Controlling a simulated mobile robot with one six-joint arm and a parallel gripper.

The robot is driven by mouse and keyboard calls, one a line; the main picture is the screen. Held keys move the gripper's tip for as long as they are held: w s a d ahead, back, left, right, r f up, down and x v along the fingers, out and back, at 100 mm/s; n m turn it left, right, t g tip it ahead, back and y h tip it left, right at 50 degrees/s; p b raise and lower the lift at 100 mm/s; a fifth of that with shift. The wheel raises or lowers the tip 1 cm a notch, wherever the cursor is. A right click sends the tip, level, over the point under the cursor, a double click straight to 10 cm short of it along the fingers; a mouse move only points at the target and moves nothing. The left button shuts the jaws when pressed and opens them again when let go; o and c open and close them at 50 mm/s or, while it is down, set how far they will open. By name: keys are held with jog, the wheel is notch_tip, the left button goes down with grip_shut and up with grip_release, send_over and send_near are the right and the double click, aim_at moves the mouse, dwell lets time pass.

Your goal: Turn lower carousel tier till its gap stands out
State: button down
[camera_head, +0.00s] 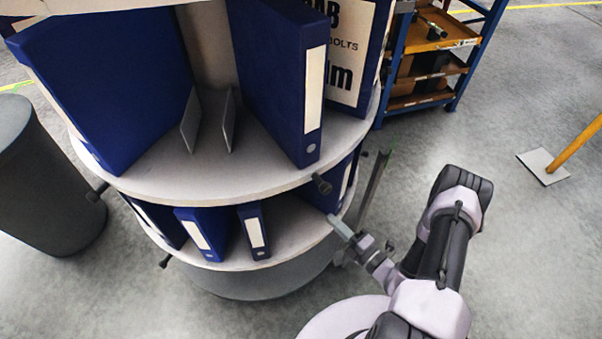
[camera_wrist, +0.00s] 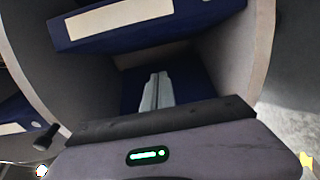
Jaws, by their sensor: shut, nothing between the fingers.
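The lower carousel tier (camera_head: 222,265) is a round pale shelf with blue binders standing on it, under the wider upper tier (camera_head: 190,190). Two lower binders with white labels (camera_head: 200,232) (camera_head: 254,231) face the front. Bare shelf shows between the right one and another blue binder (camera_head: 330,195) at the right. A dark knob (camera_head: 164,262) sticks out from the lower rim at left. My gripper (camera_head: 338,226) is shut and empty at the tier's right edge. In the wrist view its fingers (camera_wrist: 157,80) point in below a blue binder (camera_wrist: 120,20); contact cannot be told.
Upper-tier knobs (camera_head: 322,184) (camera_head: 97,192) stick out above the lower tier. A grey bin (camera_head: 42,185) stands at left. A blue rack with orange shelves (camera_head: 430,50) and a yellow post (camera_head: 575,143) stand at right. Open floor lies between.

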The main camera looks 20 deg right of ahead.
jog(key=w+b, duration=0.3)
jog(key=w, duration=0.7)
jog(key=shift+w+a+b, duration=0.15)
jog(key=shift+a+b, duration=0.15)
jog(key=shift+a, duration=0.05)
jog(key=shift+r, duration=0.1)
jog(key=shift+d, duration=0.1)
